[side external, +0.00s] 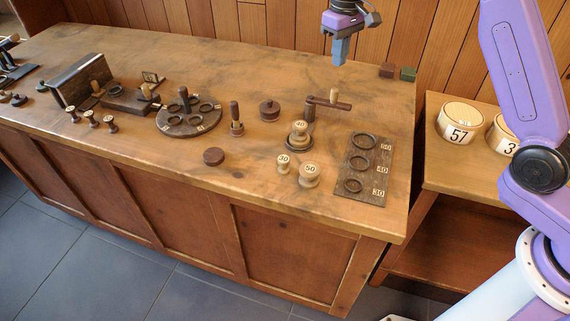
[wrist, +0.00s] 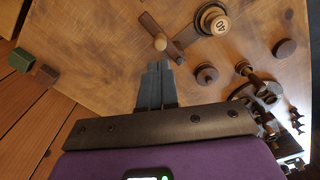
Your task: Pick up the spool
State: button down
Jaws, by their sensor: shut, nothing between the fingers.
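Three pale turned spools stand at the right half of the bench. The spool marked 40 (side external: 299,132) sits on a dark round base beside a dark post with a crossbar. The spool marked 30 (side external: 283,164) and the spool marked 50 (side external: 309,174) stand upright on the wood in front of it. My gripper (side external: 338,63) hangs above the back of the bench, apart from all spools. In the wrist view its fingers (wrist: 154,66) are together and empty.
The crossbar post (side external: 328,102) stands behind the 40 spool. A dark board with rings (side external: 363,170) lies to the right. Dark discs, a round holed stand (side external: 190,118) and small pegs are to the left. Two small blocks (side external: 397,72) sit at the back right edge.

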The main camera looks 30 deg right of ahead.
dwell(0.4)
jog(key=c, duration=1)
grip_release()
jog(key=n, duration=1.1)
send_over(283, 158)
jog(key=f, duration=0.1)
jog(key=shift+n, duration=0.3)
jog(key=f, duration=1.1)
jog(key=shift+s+a, duration=0.2)
jog(key=shift+a, duration=0.05)
jog(key=shift+w+d+f, duration=0.1)
jog(key=shift+f, duration=1.45)
jog(key=shift+w+d+f, duration=0.1)
jog(key=shift+f, duration=1.45)
